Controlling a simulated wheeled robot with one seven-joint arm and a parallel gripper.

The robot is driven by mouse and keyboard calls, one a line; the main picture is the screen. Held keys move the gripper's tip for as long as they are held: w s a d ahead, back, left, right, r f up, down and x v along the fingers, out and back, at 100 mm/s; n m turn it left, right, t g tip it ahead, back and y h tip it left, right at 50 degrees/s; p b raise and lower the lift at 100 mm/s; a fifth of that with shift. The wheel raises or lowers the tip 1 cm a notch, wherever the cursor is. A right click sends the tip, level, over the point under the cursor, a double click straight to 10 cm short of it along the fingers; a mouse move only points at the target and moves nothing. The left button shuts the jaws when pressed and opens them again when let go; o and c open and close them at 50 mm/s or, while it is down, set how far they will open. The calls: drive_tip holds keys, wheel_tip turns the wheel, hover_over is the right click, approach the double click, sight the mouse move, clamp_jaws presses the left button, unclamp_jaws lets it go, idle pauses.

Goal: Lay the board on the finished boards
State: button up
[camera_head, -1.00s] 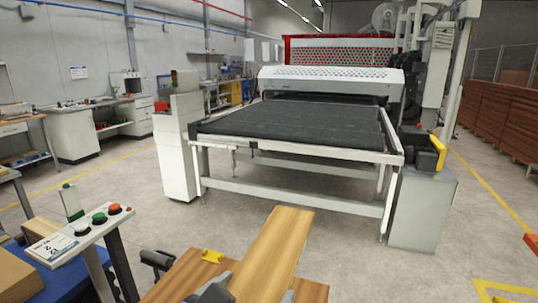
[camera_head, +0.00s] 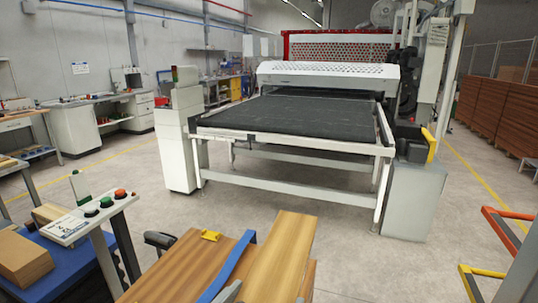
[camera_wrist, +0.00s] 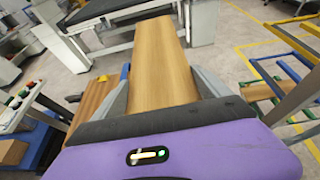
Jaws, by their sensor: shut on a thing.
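A long wooden board (camera_head: 282,258) is held out in front of me. It also shows in the wrist view (camera_wrist: 160,65), where my gripper (camera_wrist: 163,92) is shut on its sides, with one grey finger along each edge. In the head view the gripper is mostly out of sight. A wooden surface or pile of boards (camera_head: 170,272), with a small yellow piece (camera_head: 210,236) on it, lies to the left of the held board. I cannot tell whether these are the finished boards. The held board looks above it; any contact is hidden.
The coater's black conveyor (camera_head: 300,117) stands ahead, with clear floor before it. A button panel (camera_head: 90,215) and a blue table (camera_head: 70,270) with a brown block (camera_head: 22,260) are at left. Orange and yellow rails (camera_head: 510,228) stand at right. A blue strip (camera_head: 230,268) lies beside the board.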

drive_tip(key=s+d+f+n+y, duration=0.1)
drive_tip(key=d+f, duration=0.6)
drive_tip(key=f, duration=0.4)
drive_tip(key=s+d+f+n+y, duration=0.1)
drive_tip(key=d+f, duration=0.5)
drive_tip(key=f, duration=0.5)
drive_tip(key=s+d+f+n+y, duration=0.1)
drive_tip(key=s+d+f+y, duration=0.1)
drive_tip(key=d+f, duration=0.5)
wheel_tip(320, 180, down, 5)
drive_tip(key=shift+d+r+n+t, duration=0.2)
drive_tip(key=shift+d+n+t, duration=0.1)
wheel_tip(320, 180, down, 10)
drive_tip(key=b, duration=1)
